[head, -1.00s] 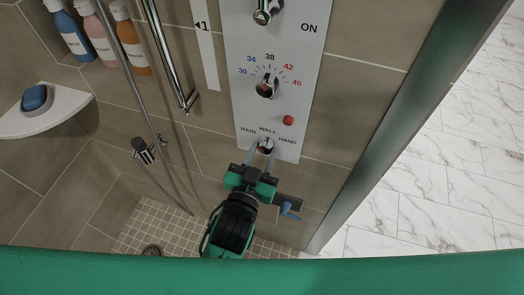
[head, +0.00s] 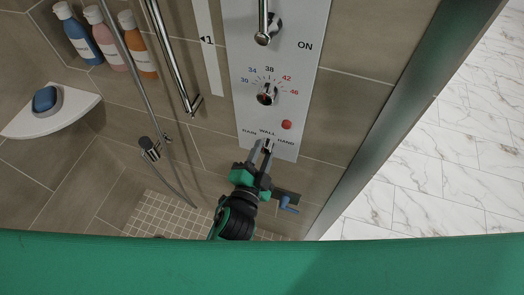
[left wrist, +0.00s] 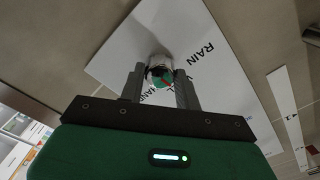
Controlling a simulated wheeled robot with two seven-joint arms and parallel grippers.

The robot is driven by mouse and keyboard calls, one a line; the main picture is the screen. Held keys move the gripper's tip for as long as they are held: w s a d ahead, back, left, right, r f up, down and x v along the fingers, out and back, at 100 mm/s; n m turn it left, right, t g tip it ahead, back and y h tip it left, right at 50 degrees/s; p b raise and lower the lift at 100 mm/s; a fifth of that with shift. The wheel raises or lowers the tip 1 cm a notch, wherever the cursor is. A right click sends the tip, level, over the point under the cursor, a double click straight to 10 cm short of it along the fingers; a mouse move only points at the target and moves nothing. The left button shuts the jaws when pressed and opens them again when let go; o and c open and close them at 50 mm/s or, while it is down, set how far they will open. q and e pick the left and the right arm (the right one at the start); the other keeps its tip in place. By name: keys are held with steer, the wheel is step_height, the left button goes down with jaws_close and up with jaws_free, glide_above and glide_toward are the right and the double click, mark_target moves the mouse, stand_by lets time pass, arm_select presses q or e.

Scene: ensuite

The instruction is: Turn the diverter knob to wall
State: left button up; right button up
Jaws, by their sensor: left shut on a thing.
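The diverter knob (head: 267,146) is a small chrome knob low on the white shower panel (head: 305,70), under the labels RAIN, WALL and HAND. My left gripper (head: 265,150) reaches it from below with its two fingers on either side of it. My right gripper is not in view.
Above are a temperature dial (head: 267,94), a red button (head: 286,124) and a lever (head: 263,32). A blue-handled part (head: 288,203) sits just right of my gripper. A hand shower (head: 150,148) and hose hang left. A corner shelf (head: 75,112) holds blue soap.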

arm_select(q)
steer(key=shift+m, duration=0.6)
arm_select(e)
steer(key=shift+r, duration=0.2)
arm_select(q)
steer(key=o, duration=1)
steer(key=shift+s+a+f, duration=0.1)
steer(key=shift+s+a, duration=0.05)
steer(key=shift+s, duration=0.45)
steer(key=b+v, duration=0.4)
steer(key=v, duration=0.8)
steer(key=shift+s+a, duration=0.1)
steer(key=shift+s, duration=0.15)
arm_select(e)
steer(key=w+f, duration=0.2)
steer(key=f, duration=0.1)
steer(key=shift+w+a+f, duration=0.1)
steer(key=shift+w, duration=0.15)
